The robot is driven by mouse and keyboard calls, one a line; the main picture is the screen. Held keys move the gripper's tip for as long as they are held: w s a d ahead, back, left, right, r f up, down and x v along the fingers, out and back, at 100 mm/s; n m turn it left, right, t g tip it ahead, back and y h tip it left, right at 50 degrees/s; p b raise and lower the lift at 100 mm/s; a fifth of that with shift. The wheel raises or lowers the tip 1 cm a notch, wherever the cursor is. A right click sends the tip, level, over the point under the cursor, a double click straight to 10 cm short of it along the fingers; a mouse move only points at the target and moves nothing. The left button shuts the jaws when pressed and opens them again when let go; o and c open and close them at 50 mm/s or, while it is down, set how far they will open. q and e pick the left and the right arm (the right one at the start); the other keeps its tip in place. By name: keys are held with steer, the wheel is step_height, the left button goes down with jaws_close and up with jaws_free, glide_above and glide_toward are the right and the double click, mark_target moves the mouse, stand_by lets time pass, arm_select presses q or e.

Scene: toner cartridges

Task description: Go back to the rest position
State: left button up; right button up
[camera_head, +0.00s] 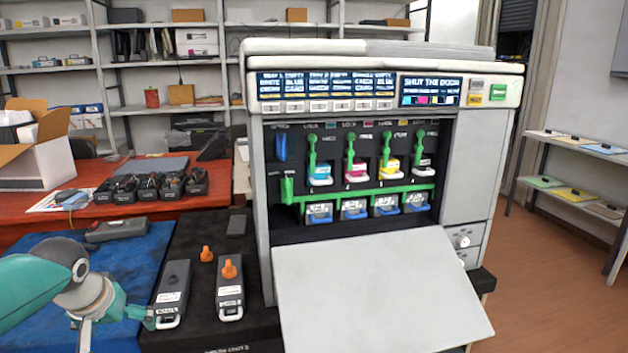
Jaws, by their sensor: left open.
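My left gripper (138,315) comes in from the lower left, low over the blue mat. Its teal fingers are open, with the tips close beside a dark cartridge (172,288) lying on the black mat; I cannot tell whether they touch it. A second dark cartridge (230,290) with an orange cap on it lies to the right. A loose orange cap (206,254) stands between them. The printer (480,150) has its front door (380,300) folded down. Inside are cyan, magenta, yellow and black-marked slots with green levers. Its display (431,90) reads "SHUT THE DOOR". My right gripper does not show.
A blue mat (50,250) and a black mat (195,335) cover the near worktop. A red table (90,208) behind holds a cardboard box (45,160) and black bins (150,187). Shelves stand behind; a rack of coloured trays (575,195) stands right. Floor there is clear.

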arm_select(q)
steer(key=s+d+f+m+g+h, duration=0.1)
steer(key=s+d+f+g, duration=0.25)
steer(key=f, duration=0.85)
steer(key=s+d+f+g+h, duration=0.1)
steer(key=s+d+f+g, duration=0.3)
steer(key=f, duration=0.8)
steer(key=s+d+f+t+h, duration=0.1)
steer(key=s+d+f+h, duration=0.1)
steer(key=s+d+f, duration=0.7)
steer(key=s+d+f+h, duration=0.2)
steer(key=s+d+f, duration=0.45)
steer(key=s, duration=0.35)
step_height(320, 180, up, 19)
steer(key=w+t+p, duration=0.2)
steer(key=p, duration=1.7)
steer(key=shift+w+a+y+p, duration=0.35)
steer(key=shift+w+y+p, duration=0.05)
